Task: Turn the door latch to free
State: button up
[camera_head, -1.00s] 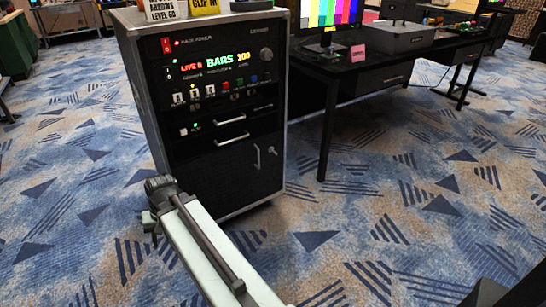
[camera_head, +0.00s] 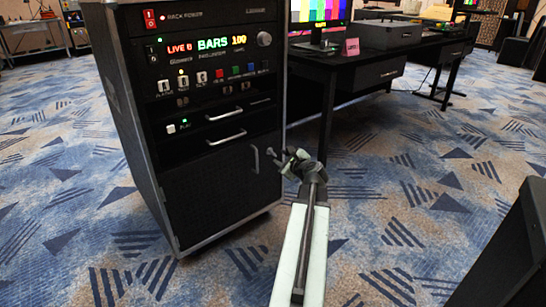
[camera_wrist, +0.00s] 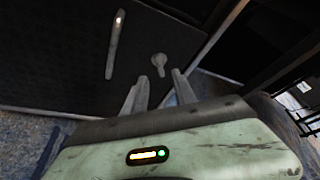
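The door latch (camera_wrist: 159,62) is a small grey knob with a short stem on the dark lower door (camera_head: 205,195) of the rack cabinet. In the wrist view it shows just beyond the gap between my fingertips, apart from both fingers. My gripper (camera_wrist: 160,77) is open and empty, with one finger on each side below the latch. In the head view my gripper (camera_head: 288,160) is at the cabinet's right edge, and the latch is small and hard to make out beside it. A grey door handle (camera_wrist: 115,45) is left of the latch.
The rack's control panel (camera_head: 212,75) with lit displays and buttons is above the door. A black desk (camera_head: 380,58) with a colour-bar monitor (camera_head: 320,15) stands to the right. A dark box-shaped thing (camera_head: 505,255) is at the lower right. Patterned carpet lies open between them.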

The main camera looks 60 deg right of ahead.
aim_at(274, 154)
jog(key=b+x, duration=0.2)
jog(key=x, duration=0.5)
jog(key=shift+w+d+f, duration=0.1)
jog(key=shift+w+d, duration=0.05)
grip_shut()
